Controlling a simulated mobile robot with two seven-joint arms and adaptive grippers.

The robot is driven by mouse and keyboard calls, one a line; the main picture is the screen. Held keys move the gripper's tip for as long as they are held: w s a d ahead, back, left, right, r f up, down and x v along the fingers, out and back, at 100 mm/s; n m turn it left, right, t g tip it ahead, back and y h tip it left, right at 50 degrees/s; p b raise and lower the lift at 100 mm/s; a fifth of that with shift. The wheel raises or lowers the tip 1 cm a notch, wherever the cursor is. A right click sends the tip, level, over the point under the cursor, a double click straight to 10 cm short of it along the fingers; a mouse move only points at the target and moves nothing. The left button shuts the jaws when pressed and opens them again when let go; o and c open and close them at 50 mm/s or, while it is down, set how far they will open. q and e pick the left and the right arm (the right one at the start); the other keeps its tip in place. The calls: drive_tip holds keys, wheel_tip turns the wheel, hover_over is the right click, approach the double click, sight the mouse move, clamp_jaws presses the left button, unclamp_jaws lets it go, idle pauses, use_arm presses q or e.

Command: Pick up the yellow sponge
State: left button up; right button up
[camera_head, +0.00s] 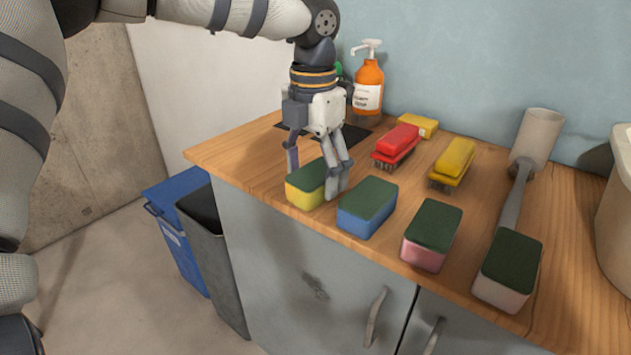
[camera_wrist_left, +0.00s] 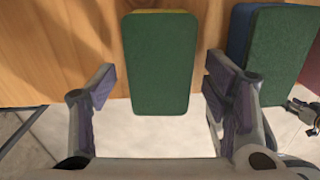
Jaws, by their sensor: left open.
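The yellow sponge (camera_head: 304,194) has a green top and lies at the left end of a row of sponges, at the counter's front edge. My left gripper (camera_head: 316,178) is open and points down above it, with a finger on either side in the head view. One finger hides part of the sponge's right side. In the left wrist view the sponge's green top (camera_wrist_left: 160,62) lies between the open fingers (camera_wrist_left: 160,90), with a thin yellow strip at its far edge. I cannot tell whether the fingers touch it.
The blue sponge (camera_head: 362,221) sits close to the right, also in the wrist view (camera_wrist_left: 275,45). Pink (camera_head: 426,254) and white (camera_head: 500,291) sponges follow. Red (camera_head: 397,143) and yellow (camera_head: 453,162) brushes and an orange soap bottle (camera_head: 368,88) stand behind on the wooden counter (camera_head: 250,150).

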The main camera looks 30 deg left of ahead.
use_arm(q)
drive_tip(key=shift+f, duration=0.5)
drive_tip(key=c, duration=0.8)
drive_tip(key=shift+c, duration=0.2)
